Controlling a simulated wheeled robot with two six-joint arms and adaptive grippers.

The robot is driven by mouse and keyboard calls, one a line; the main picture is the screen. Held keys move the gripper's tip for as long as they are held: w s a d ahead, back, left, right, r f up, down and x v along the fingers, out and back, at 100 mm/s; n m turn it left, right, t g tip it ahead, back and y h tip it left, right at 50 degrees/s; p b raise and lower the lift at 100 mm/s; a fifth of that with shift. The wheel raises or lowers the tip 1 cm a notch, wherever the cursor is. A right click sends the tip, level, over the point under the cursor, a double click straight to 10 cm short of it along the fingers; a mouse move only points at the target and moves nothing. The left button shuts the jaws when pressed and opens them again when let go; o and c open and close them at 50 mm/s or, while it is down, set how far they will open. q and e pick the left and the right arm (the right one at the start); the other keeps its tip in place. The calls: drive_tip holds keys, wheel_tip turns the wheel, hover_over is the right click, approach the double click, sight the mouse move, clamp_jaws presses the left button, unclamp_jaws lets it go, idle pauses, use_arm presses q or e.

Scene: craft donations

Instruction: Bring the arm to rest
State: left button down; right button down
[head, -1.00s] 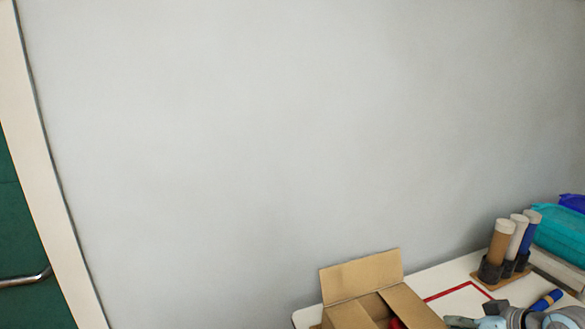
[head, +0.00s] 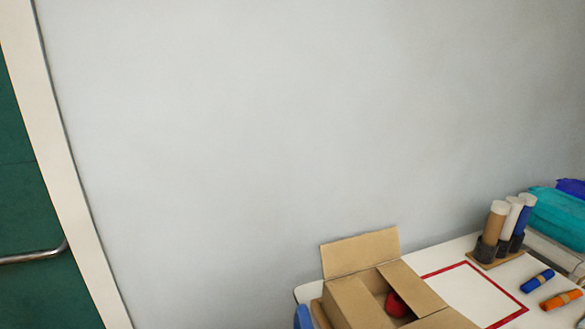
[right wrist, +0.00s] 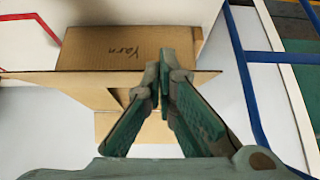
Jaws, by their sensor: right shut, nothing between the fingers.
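My right gripper (right wrist: 164,74) shows only in the right wrist view. Its two green-grey fingers are shut with nothing between them. Beyond them in that view is a cardboard box (right wrist: 105,45) with "Yarn" written on its side and a flap sticking out. The fingers hide part of the box, and I cannot tell how far off it is. In the head view the box (head: 358,300) stands open on the white table at the lower right, with a red ball (head: 396,304) inside. My left gripper is in neither view.
The white table (head: 310,290) also bears a red-outlined area (head: 478,295), a blue roll (head: 537,281), an orange roll (head: 561,299) and upright tubes (head: 494,223) in a holder. Teal (head: 558,215) packs lie at right. Blue bars (right wrist: 240,80) run beside the table in the wrist view.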

drive_tip(key=s+a+f+m+g+h, duration=0.1)
drive_tip(key=s+a+f, duration=0.15)
drive_tip(key=s, duration=0.55)
drive_tip(key=s+a+f+m+g+h, duration=0.1)
drive_tip(key=s+f, duration=0.2)
drive_tip(key=s, duration=0.4)
drive_tip(key=s+a+f+m+g+h, duration=0.1)
drive_tip(key=s+a+f, duration=0.1)
drive_tip(key=s, duration=0.6)
wheel_tip(320, 180, down, 21)
drive_tip(key=s+d+g, duration=0.1)
drive_tip(key=s+d, duration=0.1)
drive_tip(key=s+f+g, duration=0.1)
drive_tip(key=s+f, duration=0.9)
drive_tip(key=s, duration=0.3)
drive_tip(key=shift+d+f+m, duration=0.3)
drive_tip(key=shift+d+f, duration=0.05)
